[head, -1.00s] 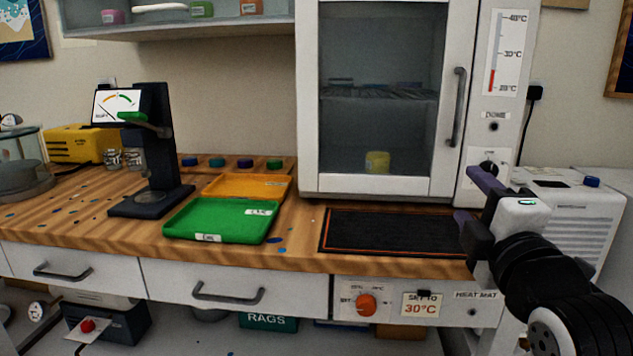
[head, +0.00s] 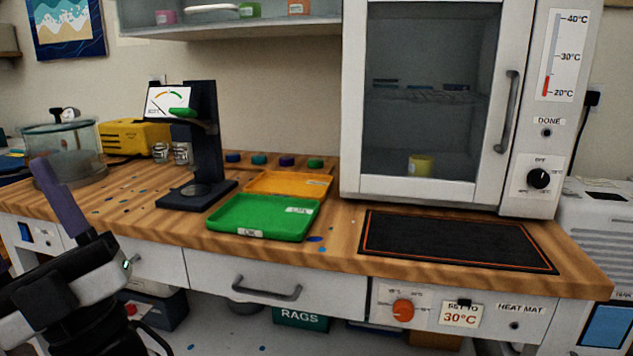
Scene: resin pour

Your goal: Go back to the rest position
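My gripper (head: 42,165) is at the lower left in the head view, raised in front of the bench's left drawer. One purple finger points up and to the left. The other finger is not clearly seen, so its opening is uncertain. Nothing shows held at the visible finger. The white oven cabinet (head: 518,100) stands at the right with its glass door closed and a yellow cup (head: 421,165) inside. Its black knob (head: 539,178) is clear of my gripper.
The wooden bench (head: 345,262) carries a green tray (head: 262,218), an orange tray (head: 288,184), a black press-like stand (head: 207,150), a glass vessel (head: 65,150) and a black heat mat (head: 455,242). Free floor shows below the bench.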

